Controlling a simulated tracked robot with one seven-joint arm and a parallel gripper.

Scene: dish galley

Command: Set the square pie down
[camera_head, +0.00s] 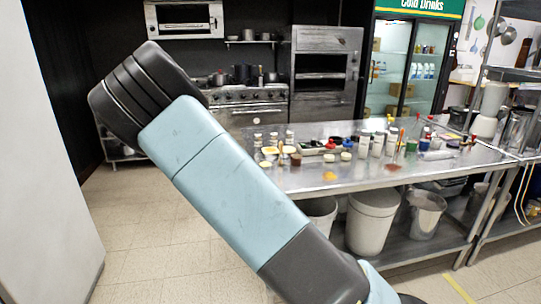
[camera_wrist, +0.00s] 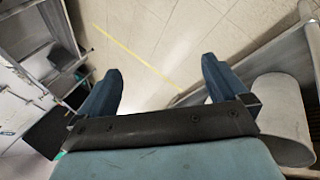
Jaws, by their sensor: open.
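My gripper (camera_wrist: 162,66) shows in the wrist view with its two blue fingers spread wide apart. Nothing is between them; only tiled floor shows beyond. In the head view my arm crosses the picture, and I cannot make out the gripper there. I cannot identify a square pie in either view. The steel table (camera_head: 300,182) stands right of my arm in the head view, with many small items too small to tell apart.
Small jars and bottles (camera_head: 363,146) crowd the table's middle, with an orange patch (camera_head: 330,176) near its front edge. White bins (camera_head: 371,222) stand on the shelf below. A drinks fridge (camera_head: 407,66) and ovens (camera_head: 325,72) stand behind. Tiled floor (camera_head: 140,225) is clear at left.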

